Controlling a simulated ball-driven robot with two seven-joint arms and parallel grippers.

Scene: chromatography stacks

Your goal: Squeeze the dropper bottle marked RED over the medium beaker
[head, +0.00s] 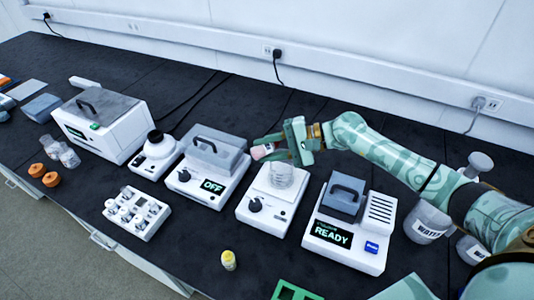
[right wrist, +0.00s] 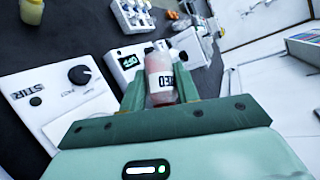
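The dropper bottle marked RED (right wrist: 159,82) shows between my right gripper's fingers in the right wrist view, with pinkish liquid and a partly covered label. My right gripper (right wrist: 160,92) is shut on it. In the head view the right gripper (head: 277,148) is above and slightly left of the clear beaker (head: 282,176), with the bottle's pinkish end (head: 261,152) sticking out to the left. The beaker stands on a white stirrer (head: 262,212); I cannot see liquid in it. The bottle looks tilted and apart from the beaker. My left gripper is not in view.
Right of the stirrer stands a heater block (head: 343,235) reading READY; left is a device (head: 205,180) reading OFF. A white rack of vials (head: 136,213) and a yellow-capped vial (head: 229,260) are in front. WATER bottles (head: 427,222) stand at right. Bench front centre is mostly clear.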

